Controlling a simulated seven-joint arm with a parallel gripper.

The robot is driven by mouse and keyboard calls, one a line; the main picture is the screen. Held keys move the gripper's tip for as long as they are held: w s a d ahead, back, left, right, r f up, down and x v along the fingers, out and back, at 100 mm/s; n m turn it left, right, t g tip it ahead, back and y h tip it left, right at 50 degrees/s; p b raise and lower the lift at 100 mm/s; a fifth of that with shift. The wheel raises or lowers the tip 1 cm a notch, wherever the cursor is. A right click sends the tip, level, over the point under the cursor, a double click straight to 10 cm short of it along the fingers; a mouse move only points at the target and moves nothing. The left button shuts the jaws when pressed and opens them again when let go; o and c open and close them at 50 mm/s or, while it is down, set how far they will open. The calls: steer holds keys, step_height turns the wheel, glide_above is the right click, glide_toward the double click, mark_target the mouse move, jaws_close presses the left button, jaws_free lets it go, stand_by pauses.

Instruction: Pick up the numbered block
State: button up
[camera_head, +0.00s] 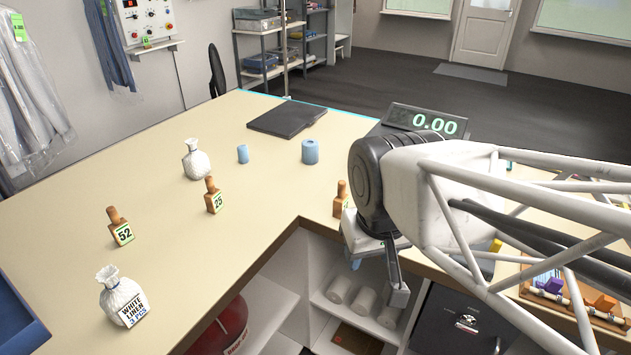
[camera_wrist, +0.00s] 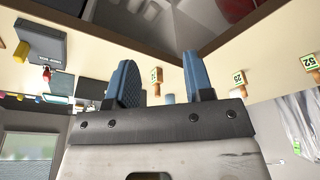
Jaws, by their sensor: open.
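A numbered block with a wooden knob, marked 52 (camera_head: 122,234), stands on the counter's left part. A second one, marked 25 (camera_head: 213,198), stands right of it. A third knobbed block (camera_head: 340,200) stands at the counter's inner edge, partly hidden by my arm; its number is not readable. The wrist view shows the 52 block (camera_wrist: 309,63), the 25 block (camera_wrist: 237,79) and the third block (camera_wrist: 155,77), which appears between my fingers but farther off. My gripper (camera_head: 380,278) is open and empty, in front of the counter edge, apart from all the blocks.
The counter (camera_head: 165,160) also holds a tied white sack (camera_head: 197,160), a labelled sack (camera_head: 121,298), blue rolls (camera_head: 310,151), a dark flat board (camera_head: 287,118) and a scale display (camera_head: 427,121). Open shelves and a dark safe (camera_head: 462,318) lie below.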

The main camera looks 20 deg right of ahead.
steer(key=shift+o, duration=0.5)
steer(key=w+a+r+n, duration=0.2)
steer(key=w+n, duration=0.1)
steer(key=w, duration=0.3)
steer(key=w+a+r+n, duration=0.1)
steer(key=w+a+n, duration=0.1)
steer(key=w, duration=0.4)
steer(key=n+g+h, duration=0.1)
steer(key=n+g, duration=0.1)
steer(key=n, duration=1.2)
glide_above(209, 177)
step_height(209, 177, down, 8)
steer(key=shift+a+r, duration=0.1)
steer(key=shift+a, duration=0.05)
steer(key=shift+w+a+h, duration=0.1)
steer(key=shift+a+h, duration=0.1)
steer(key=shift+h, duration=0.1)
